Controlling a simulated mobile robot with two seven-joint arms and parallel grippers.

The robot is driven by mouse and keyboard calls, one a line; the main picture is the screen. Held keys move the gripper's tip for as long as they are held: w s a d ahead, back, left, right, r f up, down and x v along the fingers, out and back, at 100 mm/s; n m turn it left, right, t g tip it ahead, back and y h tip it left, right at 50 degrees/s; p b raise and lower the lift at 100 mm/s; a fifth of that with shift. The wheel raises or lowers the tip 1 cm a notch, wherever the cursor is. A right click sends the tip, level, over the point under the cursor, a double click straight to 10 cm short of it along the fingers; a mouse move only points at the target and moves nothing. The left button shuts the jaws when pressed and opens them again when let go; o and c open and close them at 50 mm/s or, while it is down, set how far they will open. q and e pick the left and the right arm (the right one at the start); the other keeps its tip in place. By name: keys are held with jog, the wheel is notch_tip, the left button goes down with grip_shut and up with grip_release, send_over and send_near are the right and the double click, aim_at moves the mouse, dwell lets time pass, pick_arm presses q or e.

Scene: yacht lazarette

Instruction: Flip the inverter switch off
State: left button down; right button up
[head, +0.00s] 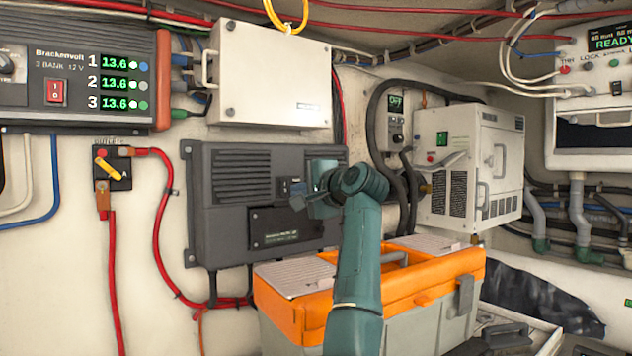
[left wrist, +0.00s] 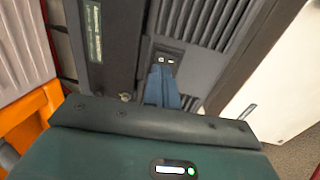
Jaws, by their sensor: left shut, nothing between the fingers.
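The inverter (head: 226,222) is a dark grey finned box on the white wall, left of centre in the head view. Its small switch panel (head: 291,186) sits on the right half and is partly covered by my gripper. In the left wrist view the switch panel (left wrist: 166,59) shows two small pale marks beside the fins. My left gripper (head: 301,198) is shut and empty, with its tips right by the panel. In the left wrist view the blue-grey fingers (left wrist: 161,78) point at it; I cannot tell whether they touch. The switch position is unclear. My right gripper is out of view.
A white box (head: 270,77) hangs above the inverter. A battery charger (head: 83,75) and a red-cabled rotary switch (head: 118,173) are to the left. A white cabinet (head: 464,170) with black hoses is to the right.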

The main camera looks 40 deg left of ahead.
aim_at(285, 191)
pick_arm(q)
jog(key=shift+p+x, duration=0.35)
jog(key=shift+x, duration=0.9)
jog(key=shift+w+a, duration=0.1)
jog(key=shift+a, duration=0.25)
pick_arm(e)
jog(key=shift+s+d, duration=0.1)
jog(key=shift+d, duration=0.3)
pick_arm(q)
jog(key=shift+f, duration=0.1)
